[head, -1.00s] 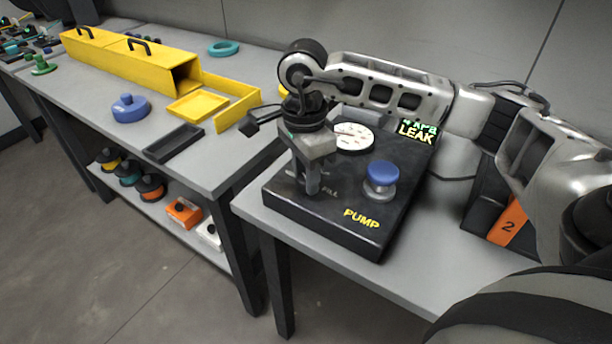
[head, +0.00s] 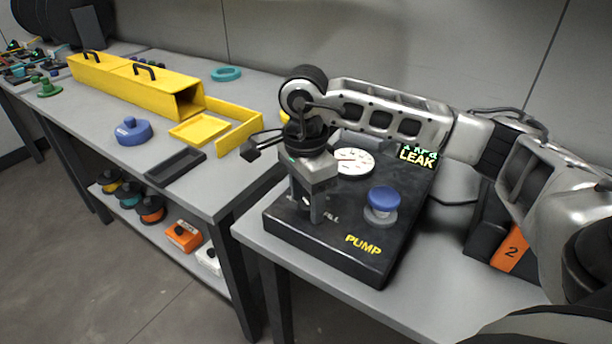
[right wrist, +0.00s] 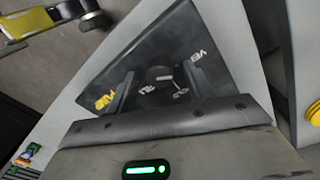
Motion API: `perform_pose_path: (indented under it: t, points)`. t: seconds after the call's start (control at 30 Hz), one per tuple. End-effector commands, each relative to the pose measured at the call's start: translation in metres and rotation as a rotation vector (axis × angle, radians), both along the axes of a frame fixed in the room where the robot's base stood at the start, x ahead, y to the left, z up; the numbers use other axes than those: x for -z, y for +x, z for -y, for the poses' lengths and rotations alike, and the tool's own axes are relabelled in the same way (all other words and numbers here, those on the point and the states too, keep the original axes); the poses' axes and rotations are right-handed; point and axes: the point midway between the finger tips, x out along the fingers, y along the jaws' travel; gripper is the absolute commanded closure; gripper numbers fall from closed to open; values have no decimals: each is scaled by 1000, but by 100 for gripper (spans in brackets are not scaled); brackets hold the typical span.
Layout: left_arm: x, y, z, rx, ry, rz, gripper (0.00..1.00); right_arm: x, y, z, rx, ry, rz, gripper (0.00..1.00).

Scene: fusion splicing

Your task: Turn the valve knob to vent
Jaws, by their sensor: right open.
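The black pump box (head: 345,255) stands on the near table, with yellow PUMP lettering, a blue-topped button (head: 383,203) and a white dial gauge (head: 353,161). My right gripper (head: 308,212) points down over the left part of the box. In the right wrist view, the dark round valve knob (right wrist: 163,75) with a pale pointer bar lies between the open fingers of that gripper (right wrist: 158,84). Whether the fingers touch it I cannot tell. Labels surround the knob; one starts VE and is partly hidden. In the head view the gripper hides the knob. My left gripper is not in view.
The neighbouring bench holds a yellow lidded trough (head: 135,88), a yellow tray (head: 199,130), a black tray (head: 175,166) and a blue round part (head: 133,131).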

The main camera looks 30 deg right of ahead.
Motion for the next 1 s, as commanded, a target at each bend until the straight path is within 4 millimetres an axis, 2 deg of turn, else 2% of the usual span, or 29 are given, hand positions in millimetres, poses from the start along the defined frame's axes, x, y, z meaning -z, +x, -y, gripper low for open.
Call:
perform_pose_path:
  t: [0.17,0.5,0.6,0.8,1.0]
  points:
    - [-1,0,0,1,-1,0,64,-26,2,0,0,1,6,48]
    - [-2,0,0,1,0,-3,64,-108,4,0,-1,3,6,48]
    - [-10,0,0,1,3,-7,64,-131,5,0,0,0,6,48]
    - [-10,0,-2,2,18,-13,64,-153,5,0,-1,1,2,48]
    - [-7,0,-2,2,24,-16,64,-157,5,0,-1,1,1,48]
